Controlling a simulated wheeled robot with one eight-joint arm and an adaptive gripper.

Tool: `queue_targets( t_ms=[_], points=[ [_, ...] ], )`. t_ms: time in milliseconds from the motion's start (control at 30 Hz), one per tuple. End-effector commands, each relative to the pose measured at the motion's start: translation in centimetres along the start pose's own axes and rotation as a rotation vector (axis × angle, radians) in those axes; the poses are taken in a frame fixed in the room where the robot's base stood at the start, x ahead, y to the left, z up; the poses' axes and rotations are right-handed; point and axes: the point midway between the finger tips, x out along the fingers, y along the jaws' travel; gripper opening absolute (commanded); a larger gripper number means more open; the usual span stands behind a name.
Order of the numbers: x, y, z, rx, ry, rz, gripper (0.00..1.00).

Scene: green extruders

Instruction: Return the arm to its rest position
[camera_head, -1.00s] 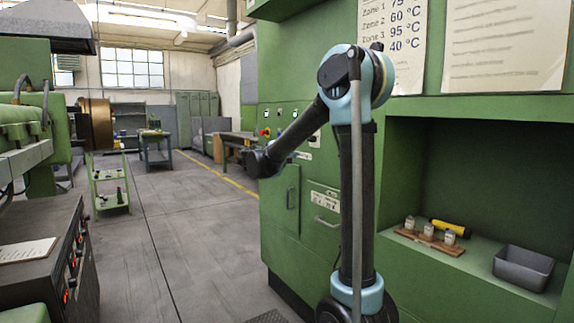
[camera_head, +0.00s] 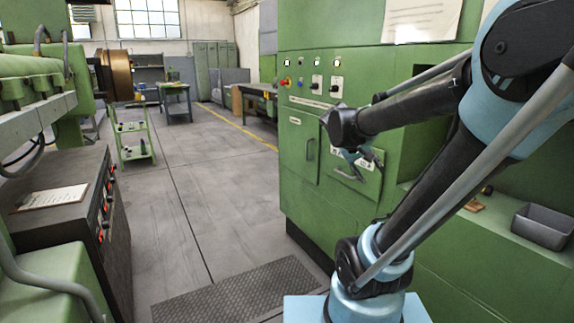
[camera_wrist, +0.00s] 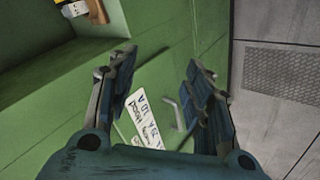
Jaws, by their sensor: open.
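My arm is bent in front of the green cabinet (camera_head: 325,215), with its elbow at the upper right of the head view. The forearm reaches left from there. My gripper (camera_head: 360,160) hangs at its end, in front of the cabinet's front and partly hidden by the wrist. In the wrist view my gripper (camera_wrist: 160,62) has its two fingers spread wide apart.
A niche at the right holds a grey bin (camera_head: 543,226) and a wooden rack (camera_head: 474,205), mostly hidden by my arm. A dark control box (camera_head: 60,215) stands at the left. A green cart (camera_head: 132,140) stands further back. The aisle floor (camera_head: 190,190) is clear.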

Motion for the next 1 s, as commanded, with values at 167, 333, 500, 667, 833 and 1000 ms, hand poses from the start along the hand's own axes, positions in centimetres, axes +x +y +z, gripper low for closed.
queue_targets(
  t_ms=[167, 333, 500, 667, 833, 1000],
  points=[
    [0.7, -3.2, 6.8, 0.035, -0.076, -0.162, 0.47],
    [0.7, -7.0, 12.3, 0.068, -0.129, -0.324, 0.47],
    [0.4, -10.8, 16.4, 0.1, -0.161, -0.471, 0.47],
    [0.0, -13.2, 18.5, 0.118, -0.173, -0.562, 0.47],
    [-0.2, -14.0, 19.1, 0.124, -0.176, -0.595, 0.47],
    [-0.2, -14.1, 19.1, 0.124, -0.176, -0.596, 0.33]
  ],
)
